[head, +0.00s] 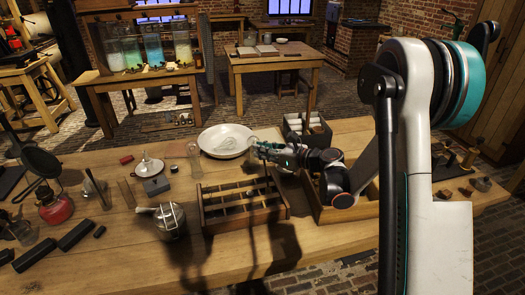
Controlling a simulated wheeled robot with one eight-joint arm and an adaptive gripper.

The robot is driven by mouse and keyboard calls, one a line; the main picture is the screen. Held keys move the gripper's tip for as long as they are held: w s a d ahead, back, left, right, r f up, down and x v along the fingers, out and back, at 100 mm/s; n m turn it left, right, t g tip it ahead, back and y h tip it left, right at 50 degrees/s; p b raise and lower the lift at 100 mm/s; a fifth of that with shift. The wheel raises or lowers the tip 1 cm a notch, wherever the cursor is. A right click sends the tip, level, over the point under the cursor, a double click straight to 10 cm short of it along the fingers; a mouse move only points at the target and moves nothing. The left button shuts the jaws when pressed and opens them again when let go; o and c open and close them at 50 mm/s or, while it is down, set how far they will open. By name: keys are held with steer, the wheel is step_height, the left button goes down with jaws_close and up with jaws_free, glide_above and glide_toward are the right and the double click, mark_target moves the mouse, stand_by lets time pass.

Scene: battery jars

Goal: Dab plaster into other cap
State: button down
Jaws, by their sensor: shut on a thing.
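My gripper (262,149) reaches in from the right and is above the back edge of a divided wooden rack (204,217). It is shut on a thin tool, which is small and mostly hidden by the fingers. A shallow white bowl (207,137) stands just left of and behind my gripper. Pale wire-like loops lie in the bowl; I cannot tell how much plaster is in it. The rack has several compartments, and what lies in them is too dark and small to tell. I cannot make out the caps clearly.
A metal pot (170,222) stands left of the rack. A wooden tray (313,212) and a dark box with pale cylinders (312,128) are on the right. A red burner (57,208) and dark blocks (77,235) occupy the left. The front middle of the table is clear.

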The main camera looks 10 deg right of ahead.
steer(key=shift+f+b, duration=0.3)
stand_by(0.5)
steer(key=shift+r, duration=0.2)
stand_by(0.8)
